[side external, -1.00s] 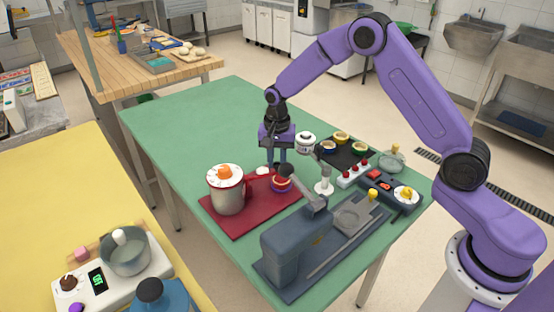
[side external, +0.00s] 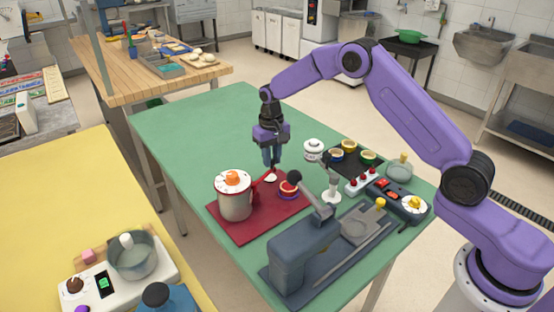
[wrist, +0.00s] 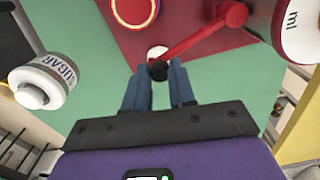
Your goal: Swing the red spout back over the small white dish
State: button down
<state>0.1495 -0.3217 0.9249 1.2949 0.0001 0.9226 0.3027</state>
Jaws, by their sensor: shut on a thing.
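The red spout (wrist: 200,38) runs out from the white pot with the orange knob (side external: 233,203). It also shows in the side view (side external: 263,183). Its black tip (wrist: 158,70) sits between the fingers of my gripper (wrist: 160,85), which is shut on it. In the side view my gripper (side external: 270,163) points down at the back of the red mat. The small white dish (wrist: 157,52) lies just beyond the tip in the wrist view, with the spout crossing its edge. In the side view the dish (side external: 271,178) is just below the fingertips.
A red-rimmed cup (side external: 289,188) stands on the red mat (side external: 245,233), right of the dish. The white sugar jar (side external: 314,150) is to the right. A grey machine with a dark knob (side external: 294,177) stands in front. The green table's back left (side external: 190,125) is clear.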

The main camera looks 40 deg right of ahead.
jog(key=shift+w+a+n, duration=0.3)
jog(key=shift+w+n, duration=0.4)
jog(key=shift+n, duration=0.1)
jog(key=shift+w, duration=0.1)
jog(key=c, duration=0.9)
grip_release()
jog(key=shift+c, duration=0.2)
notch_tip(320, 180, up, 18)
jog(key=shift+f, duration=0.25)
